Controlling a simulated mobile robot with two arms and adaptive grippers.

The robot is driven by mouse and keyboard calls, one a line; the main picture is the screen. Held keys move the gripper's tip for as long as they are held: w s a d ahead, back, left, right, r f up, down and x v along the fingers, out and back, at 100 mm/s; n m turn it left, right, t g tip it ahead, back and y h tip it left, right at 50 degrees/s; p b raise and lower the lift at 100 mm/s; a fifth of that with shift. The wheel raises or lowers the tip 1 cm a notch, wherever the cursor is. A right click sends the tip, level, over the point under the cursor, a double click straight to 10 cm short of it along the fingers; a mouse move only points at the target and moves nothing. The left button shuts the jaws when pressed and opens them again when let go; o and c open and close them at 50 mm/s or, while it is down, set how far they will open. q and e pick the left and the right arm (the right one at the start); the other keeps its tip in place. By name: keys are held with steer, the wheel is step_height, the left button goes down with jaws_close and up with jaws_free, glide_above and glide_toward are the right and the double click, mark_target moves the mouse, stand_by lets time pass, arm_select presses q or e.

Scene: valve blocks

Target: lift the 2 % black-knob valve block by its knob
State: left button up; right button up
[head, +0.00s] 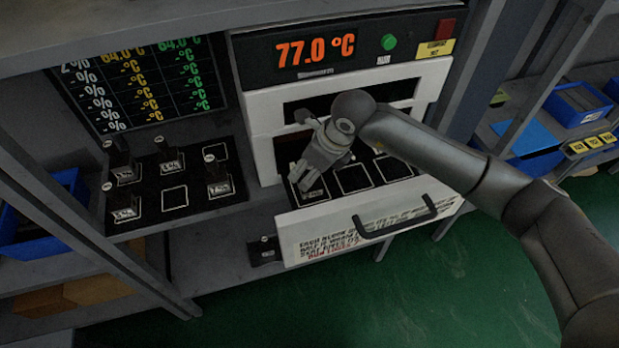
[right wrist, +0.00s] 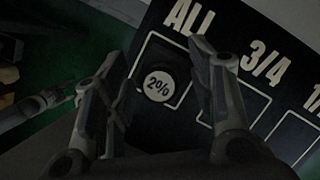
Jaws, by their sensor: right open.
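The 2 % block shows in the right wrist view as a round white 2% label on its dark knob (right wrist: 158,86), inside a white-outlined square marked ALL. My right gripper (right wrist: 155,75) is open, with one finger on each side of the knob; I cannot tell whether either touches it. In the head view my right gripper (head: 306,178) points down into the left part of the open white drawer (head: 375,222). There the gripper mostly hides the block. My left gripper does not show in the head view.
A black rack (head: 174,197) with several valve blocks stands at the left. A small dark block (head: 264,250) sits left of the drawer front. The drawer has a black handle (head: 396,222). Above it is the heater housing with a 77.0 °C display (head: 316,50).

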jaws_close()
steer(key=shift+r, duration=0.1)
stand_by(0.3)
